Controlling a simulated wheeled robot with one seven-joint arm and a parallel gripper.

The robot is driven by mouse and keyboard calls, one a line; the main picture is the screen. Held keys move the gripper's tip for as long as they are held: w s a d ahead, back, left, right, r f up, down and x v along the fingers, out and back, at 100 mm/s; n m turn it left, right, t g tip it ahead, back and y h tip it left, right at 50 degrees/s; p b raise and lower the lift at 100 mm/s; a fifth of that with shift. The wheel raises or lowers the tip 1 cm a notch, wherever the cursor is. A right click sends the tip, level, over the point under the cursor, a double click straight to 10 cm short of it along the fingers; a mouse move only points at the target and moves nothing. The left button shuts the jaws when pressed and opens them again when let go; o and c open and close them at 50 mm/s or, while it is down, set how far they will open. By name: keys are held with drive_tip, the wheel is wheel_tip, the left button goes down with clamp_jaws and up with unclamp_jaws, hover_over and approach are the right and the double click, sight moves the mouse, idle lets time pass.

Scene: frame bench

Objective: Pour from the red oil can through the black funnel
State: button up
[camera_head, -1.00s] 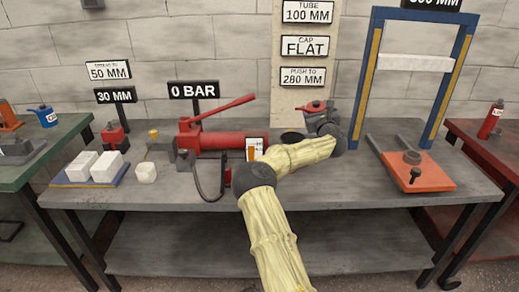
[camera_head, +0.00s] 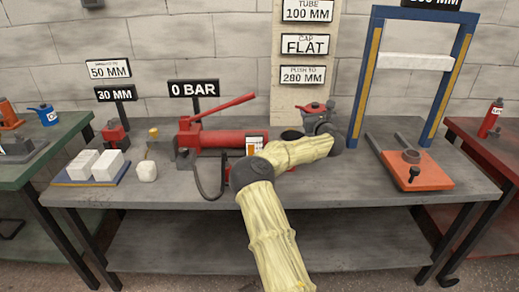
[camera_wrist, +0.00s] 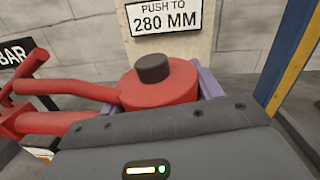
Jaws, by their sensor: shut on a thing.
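The red oil can (camera_head: 313,107) is held upright by my gripper (camera_head: 320,122) above the back middle of the bench. In the wrist view the can's red body (camera_wrist: 160,88) and dark cap (camera_wrist: 153,68) show between the purplish fingers (camera_wrist: 208,82), which are shut on it. A red tube runs left from the can there, overlapping other red parts behind. The black funnel (camera_head: 292,135) appears as a dark round rim just below and left of the can, beside the red pump. My forearm hides part of that area, and the funnel is not visible in the wrist view.
The red hand pump (camera_head: 215,138) with its raised handle stands left of my gripper. A blue press frame (camera_head: 360,80) with an orange base plate (camera_head: 418,170) is on the right. White blocks (camera_head: 97,165) lie at left. The front right of the bench (camera_head: 350,188) is clear.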

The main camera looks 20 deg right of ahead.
drive_tip(key=shift+a+f+m+g+p, duration=0.35)
drive_tip(key=shift+f+m, duration=0.15)
drive_tip(key=shift+m, duration=0.1)
